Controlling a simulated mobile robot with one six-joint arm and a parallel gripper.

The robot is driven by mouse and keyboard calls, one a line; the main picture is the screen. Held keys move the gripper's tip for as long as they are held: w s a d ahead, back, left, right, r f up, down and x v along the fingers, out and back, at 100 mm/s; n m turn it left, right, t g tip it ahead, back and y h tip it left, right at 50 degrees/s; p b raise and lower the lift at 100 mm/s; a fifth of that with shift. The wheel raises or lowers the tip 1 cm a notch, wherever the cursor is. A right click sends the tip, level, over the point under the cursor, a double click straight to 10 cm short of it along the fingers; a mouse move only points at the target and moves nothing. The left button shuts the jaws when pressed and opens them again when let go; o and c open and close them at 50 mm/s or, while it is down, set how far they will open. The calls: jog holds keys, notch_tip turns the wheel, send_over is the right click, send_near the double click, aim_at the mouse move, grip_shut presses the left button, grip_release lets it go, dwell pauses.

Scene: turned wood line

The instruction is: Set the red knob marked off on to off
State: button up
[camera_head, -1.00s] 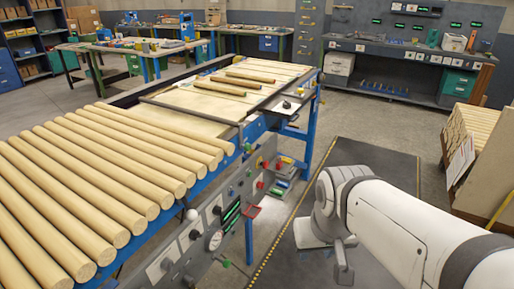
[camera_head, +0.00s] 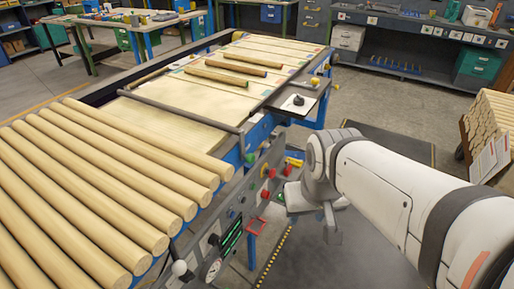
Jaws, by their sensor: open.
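A grey control panel (camera_head: 232,217) runs along the front side of the blue-framed machine. Near its right end are small red knobs, one upper (camera_head: 271,172) and one lower (camera_head: 265,195), with another small red part (camera_head: 287,170) to the right. The lettering is too small to read, so I cannot tell which knob is marked off and on or how it is set. My gripper (camera_head: 304,202) hangs just right of these knobs, apart from them in the picture. It is open and looks empty; its fingertips are hard to make out.
Thick wooden rods (camera_head: 95,190) lie side by side on the line at left. Thinner rods (camera_head: 230,70) lie further back. A small shelf with a black knob (camera_head: 298,101) juts out above the panel. A red square frame (camera_head: 257,226) sticks out below. Dark floor mat is clear at right.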

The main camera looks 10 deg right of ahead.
jog(key=shift+o, duration=0.7)
jog(key=shift+w+a+f, duration=0.1)
jog(key=shift+w+f, duration=0.1)
jog(key=shift+f, duration=0.15)
jog(key=shift+o, duration=0.4)
jog(key=w+a+f+m+g+y+b, duration=0.3)
jog(key=w+a+f+m+y+b, duration=0.1)
jog(key=w+f+m+y+b, duration=0.1)
notch_tip(320, 180, down, 3)
jog(key=shift+w+a+f+m+g, duration=0.3)
jog(key=shift+w+m, duration=0.4)
jog(key=shift+w, duration=0.55)
jog(key=m+t+y+b, duration=0.95)
jog(key=m+t, duration=0.25)
jog(key=m, duration=0.8)
send_near(266, 195)
jog(key=w, duration=0.1)
jog(key=x, duration=0.8)
jog(key=shift+f, duration=0.3)
jog(key=shift+s, duration=0.1)
